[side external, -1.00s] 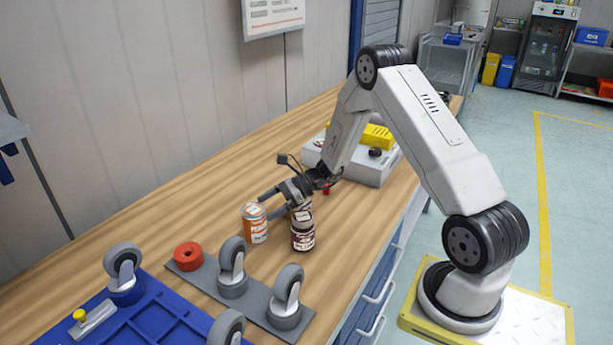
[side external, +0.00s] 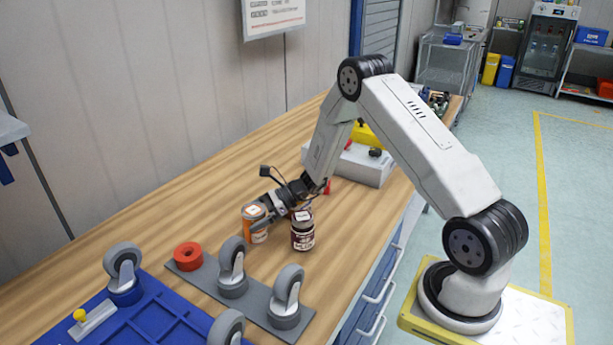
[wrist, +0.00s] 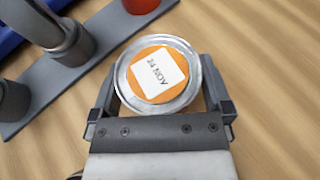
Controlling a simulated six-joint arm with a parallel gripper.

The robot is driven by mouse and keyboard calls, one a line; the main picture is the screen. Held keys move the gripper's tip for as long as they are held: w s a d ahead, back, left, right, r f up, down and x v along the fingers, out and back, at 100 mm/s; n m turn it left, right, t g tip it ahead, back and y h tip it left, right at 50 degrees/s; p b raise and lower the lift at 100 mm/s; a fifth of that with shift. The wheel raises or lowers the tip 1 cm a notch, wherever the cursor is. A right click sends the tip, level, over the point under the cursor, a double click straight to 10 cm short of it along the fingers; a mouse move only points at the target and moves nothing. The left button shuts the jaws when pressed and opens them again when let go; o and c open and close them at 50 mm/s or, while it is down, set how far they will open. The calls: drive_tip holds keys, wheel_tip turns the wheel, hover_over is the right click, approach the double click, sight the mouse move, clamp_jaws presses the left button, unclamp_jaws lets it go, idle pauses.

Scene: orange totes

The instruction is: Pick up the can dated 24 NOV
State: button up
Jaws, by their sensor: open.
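The can dated 24 NOV (wrist: 140,73) is orange with a silver rim and a white label on its lid, which reads "24 NOV" in the wrist view. It stands upright on the wooden bench, and it also shows in the side view (side external: 257,234). My gripper (wrist: 157,88) is open, with one finger on either side of the can. In the side view my gripper (side external: 257,214) reaches down to the can from the right. I cannot tell whether the fingers touch it.
A dark jar with a white lid (side external: 302,238) stands close to the right of the can, and another item behind it is mostly hidden. Grey casters on a plate (side external: 232,284) and a red ring (side external: 187,256) lie in front. Open bench (side external: 150,220) lies to the left.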

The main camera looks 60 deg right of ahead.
drive_tip(key=c, duration=1.3)
drive_tip(key=shift+c, duration=0.2)
drive_tip(key=shift+r, duration=0.2)
drive_tip(key=shift+r, duration=0.75)
drive_tip(key=s+a+r, duration=0.1)
drive_tip(key=s+r, duration=1)
drive_tip(key=s, duration=0.3)
drive_tip(key=shift+a, duration=0.25)
drive_tip(key=shift+w+r, duration=0.1)
